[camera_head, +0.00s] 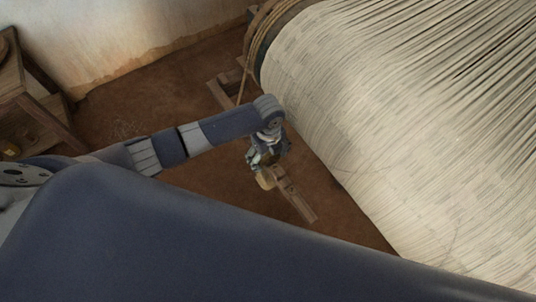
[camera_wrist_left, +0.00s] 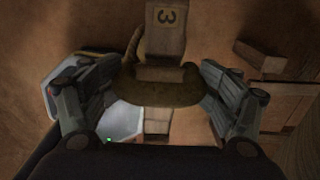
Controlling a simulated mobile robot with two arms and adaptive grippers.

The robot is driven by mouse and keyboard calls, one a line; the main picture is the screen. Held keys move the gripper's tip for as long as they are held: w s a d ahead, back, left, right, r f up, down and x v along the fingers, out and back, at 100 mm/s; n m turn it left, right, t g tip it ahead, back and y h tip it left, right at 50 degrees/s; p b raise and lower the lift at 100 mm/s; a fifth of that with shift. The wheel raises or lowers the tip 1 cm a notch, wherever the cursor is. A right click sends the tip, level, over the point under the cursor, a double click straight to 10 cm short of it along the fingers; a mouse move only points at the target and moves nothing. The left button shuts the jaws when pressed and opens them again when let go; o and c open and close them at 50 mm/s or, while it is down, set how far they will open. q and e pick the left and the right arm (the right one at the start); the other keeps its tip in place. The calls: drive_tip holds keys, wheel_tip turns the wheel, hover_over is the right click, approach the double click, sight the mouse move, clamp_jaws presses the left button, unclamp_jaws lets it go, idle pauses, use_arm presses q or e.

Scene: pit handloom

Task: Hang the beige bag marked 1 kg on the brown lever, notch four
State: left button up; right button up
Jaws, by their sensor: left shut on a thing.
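My left gripper (camera_head: 267,158) is shut on a beige bag (camera_head: 265,181), which hangs just under the fingers. In the left wrist view the bag (camera_wrist_left: 160,90) is a dark tan mass between the two fingers (camera_wrist_left: 160,76); its 1 kg mark does not show. The brown lever (camera_head: 298,201) is a wooden bar just below and to the right of the bag. In the left wrist view a wooden piece (camera_wrist_left: 167,35) bearing a 3 shows behind the bag. The bag overlaps the lever in both views; I cannot tell whether they touch. Notch four cannot be made out.
The loom's broad roll of pale threads (camera_head: 400,120) fills the right side, close to my left arm. A rope (camera_head: 243,80) runs down by its left end. A wooden stand (camera_head: 30,95) is at the far left. Brown floor (camera_head: 130,125) lies open between.

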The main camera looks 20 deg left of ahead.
use_arm(q)
drive_tip(key=shift+f, duration=0.15)
idle(0.8)
drive_tip(key=o, duration=2)
drive_tip(key=shift+o, duration=0.7)
drive_tip(key=shift+s+f, duration=0.1)
drive_tip(key=shift+f, duration=0.05)
drive_tip(key=shift+w+r, duration=0.2)
drive_tip(key=shift+r, duration=4)
